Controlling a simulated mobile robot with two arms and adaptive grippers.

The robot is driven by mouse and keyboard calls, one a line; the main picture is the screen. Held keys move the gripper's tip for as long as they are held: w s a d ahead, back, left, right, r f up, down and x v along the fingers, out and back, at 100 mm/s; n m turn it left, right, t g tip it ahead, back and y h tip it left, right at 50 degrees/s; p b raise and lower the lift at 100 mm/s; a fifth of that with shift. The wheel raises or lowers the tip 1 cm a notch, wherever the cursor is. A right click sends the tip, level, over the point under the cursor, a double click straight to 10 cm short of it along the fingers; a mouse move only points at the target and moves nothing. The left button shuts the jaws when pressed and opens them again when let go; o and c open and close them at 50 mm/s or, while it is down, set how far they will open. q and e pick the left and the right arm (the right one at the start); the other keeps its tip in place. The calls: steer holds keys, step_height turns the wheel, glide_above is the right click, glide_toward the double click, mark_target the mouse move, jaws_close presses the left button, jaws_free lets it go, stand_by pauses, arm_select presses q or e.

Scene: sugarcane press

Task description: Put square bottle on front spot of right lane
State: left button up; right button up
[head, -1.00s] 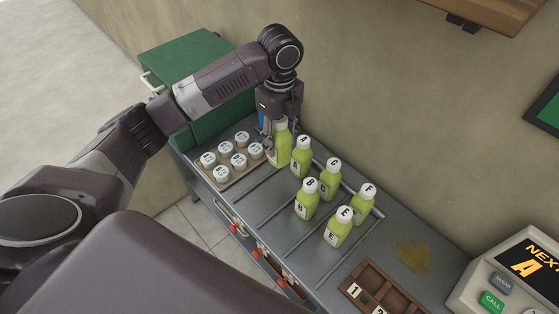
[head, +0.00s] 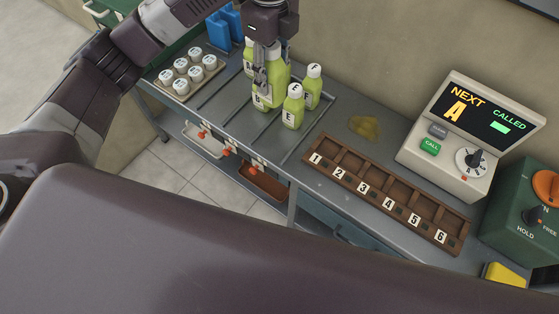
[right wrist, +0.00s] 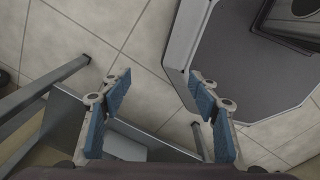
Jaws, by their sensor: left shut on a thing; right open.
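The square bottle (head: 279,93) is green with no readable letter. It is held in my left gripper (head: 266,78), which is shut on it from above, over the middle of the bottle lanes. Bottle E (head: 293,107) stands at the front of the right-hand lane, with bottle F (head: 313,86) behind it. The square bottle is just left of bottle E; I cannot tell if they touch. Other lettered bottles, one at the left (head: 249,62), are partly hidden by the gripper and the held bottle. My right gripper (right wrist: 160,88) is open and empty above the floor.
A tray of white-capped jars (head: 186,73) stands at the left. A numbered wooden rack (head: 388,192), a yellow-brown spill (head: 364,127), a call console (head: 451,137) and a green control box (head: 525,215) are to the right. The bare counter strip (head: 225,113) in front of the lanes is clear.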

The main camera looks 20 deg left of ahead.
mark_target(273, 88)
arm_select(q)
steer(key=shift+s+d+f, duration=0.15)
steer(key=shift+f, duration=0.2)
step_height(273, 88, down, 4)
steer(key=shift+r, duration=0.25)
steer(key=f, duration=0.1)
steer(key=f+p, duration=0.1)
steer(key=f, duration=0.2)
steer(key=shift+w+f, duration=0.2)
steer(key=shift+w, duration=0.05)
step_height(273, 88, down, 11)
steer(key=shift+r+p, duration=0.1)
steer(key=shift+p, duration=0.8)
steer(key=shift+f, duration=0.5)
arm_select(e)
steer(key=shift+t, duration=0.3)
steer(key=w+r, duration=0.1)
steer(key=w+a+r, duration=0.1)
steer(key=w, duration=0.1)
steer(key=w+r, duration=0.1)
steer(key=shift+w+a, duration=0.15)
steer(key=shift+a, duration=0.15)
